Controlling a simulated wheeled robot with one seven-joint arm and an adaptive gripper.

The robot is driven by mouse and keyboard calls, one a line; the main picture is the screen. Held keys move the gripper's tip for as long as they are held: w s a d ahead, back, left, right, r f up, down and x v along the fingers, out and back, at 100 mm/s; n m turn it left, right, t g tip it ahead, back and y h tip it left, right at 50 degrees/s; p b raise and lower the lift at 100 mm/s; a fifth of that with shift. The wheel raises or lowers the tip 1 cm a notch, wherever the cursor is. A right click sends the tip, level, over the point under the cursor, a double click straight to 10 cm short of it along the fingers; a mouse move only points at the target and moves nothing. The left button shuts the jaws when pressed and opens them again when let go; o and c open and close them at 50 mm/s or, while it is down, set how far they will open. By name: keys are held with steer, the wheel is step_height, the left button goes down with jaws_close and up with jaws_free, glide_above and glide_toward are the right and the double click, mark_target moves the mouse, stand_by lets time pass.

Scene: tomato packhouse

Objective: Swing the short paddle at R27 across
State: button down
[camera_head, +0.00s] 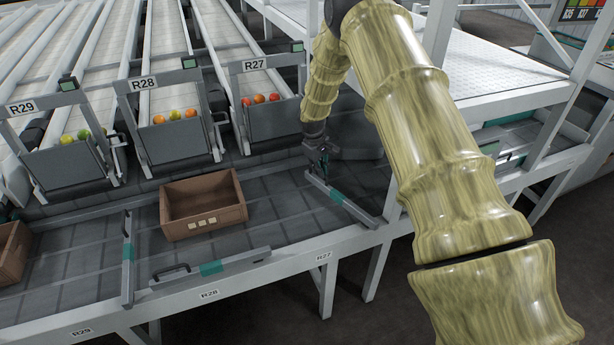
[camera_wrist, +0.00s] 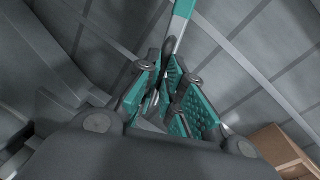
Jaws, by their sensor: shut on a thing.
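The short paddle at R27 (camera_head: 352,208) is a grey bar with a teal band. It lies slantwise on the dark belt, from below the R27 chute toward the near edge. My gripper (camera_head: 321,172) is at the paddle's far end, low over the belt. In the wrist view, my gripper's teal finger pads (camera_wrist: 170,88) are closed around the paddle's dark handle (camera_wrist: 168,48), and the bar with its teal band (camera_wrist: 183,12) runs off at the top. The exact grip on the handle is partly hidden by the fingers.
An empty brown crate (camera_head: 203,222) stands on the belt left of my gripper; its corner shows in the wrist view (camera_wrist: 272,146). A longer paddle (camera_head: 228,264) lies along the R28 near edge, and another (camera_head: 128,262) points across the belt. Chute R27 (camera_head: 272,118) holds tomatoes.

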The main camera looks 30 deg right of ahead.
steer(key=d+m, duration=0.4)
steer(key=d, duration=0.3)
steer(key=shift+w+d+g, duration=0.35)
steer(key=shift+d+g, duration=0.05)
steer(key=shift+d+f, duration=0.1)
steer(key=c, duration=1.6)
jaws_free()
steer(key=shift+s+d, duration=0.1)
steer(key=shift+d, duration=0.05)
steer(key=shift+o, duration=0.4)
steer(key=shift+f, duration=0.1)
step_height(320, 180, up, 12)
steer(key=a, duration=0.2)
steer(key=shift+w+a, duration=0.2)
steer(key=shift+f, duration=0.2)
